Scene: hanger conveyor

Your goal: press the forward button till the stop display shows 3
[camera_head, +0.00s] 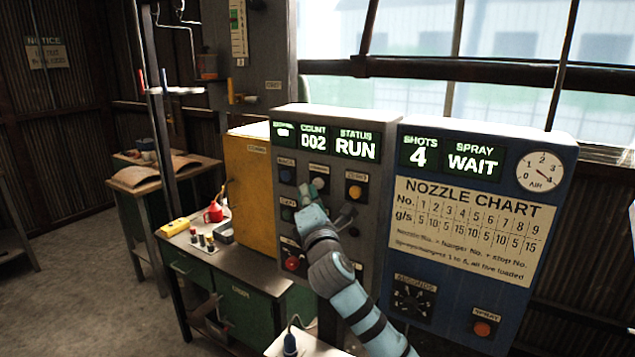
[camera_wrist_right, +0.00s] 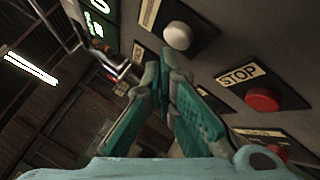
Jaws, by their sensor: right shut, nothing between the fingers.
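The grey control panel (camera_head: 380,125) stands upright at centre, with lit displays along its top. The leftmost display (camera_head: 284,135) is small and its label and digits are too blurred to read surely. My right gripper (camera_head: 308,192) is shut and empty, in front of the panel's upper buttons. A pale button (camera_head: 319,183) is just by its tips; its label is unreadable and contact cannot be told. In the right wrist view the shut fingers (camera_wrist_right: 166,60) point beside a pale button (camera_wrist_right: 179,36). I cannot tell which button is forward. My left gripper is out of view.
The count display (camera_head: 314,139) reads 002 and the status display (camera_head: 357,146) reads RUN. A yellow button (camera_head: 355,191) and a red STOP button (camera_wrist_right: 263,99) are nearby. A blue panel (camera_head: 470,270) adjoins on the right, showing shots 4 and spray WAIT.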

